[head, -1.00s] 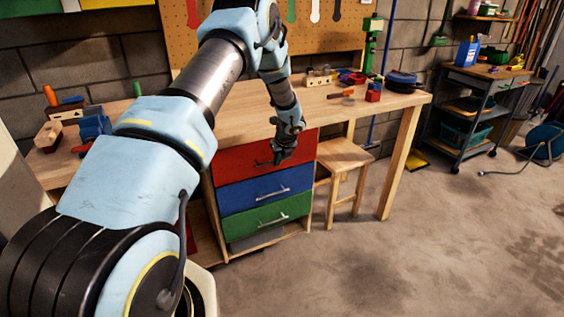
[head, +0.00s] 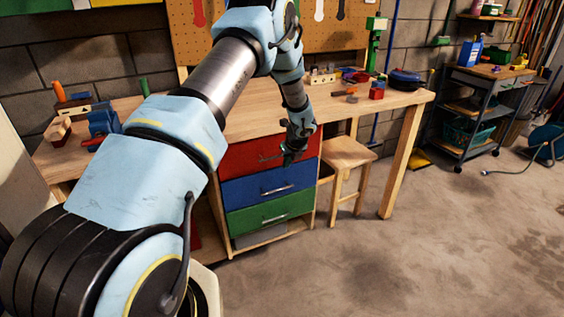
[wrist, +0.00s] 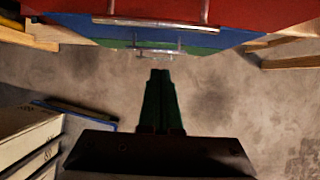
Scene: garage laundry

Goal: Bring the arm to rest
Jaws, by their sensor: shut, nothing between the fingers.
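My arm reaches out from the lower left of the head view. My gripper (head: 289,157) hangs in front of the red drawer (head: 238,157), near its right part. In the wrist view my gripper (wrist: 161,75) is shut with nothing between the fingers, and it points over bare floor. The red drawer's front and handle (wrist: 150,23) show at the top of the wrist view, apart from the fingertips. The blue drawer (head: 243,189) and green drawer (head: 246,217) are below it, and all look closed.
The wooden workbench (head: 255,122) carries toys and blocks. A wooden stool (head: 346,155) stands right of the drawers. A tool cart (head: 480,110) stands farther right. The concrete floor (head: 400,250) in front is clear.

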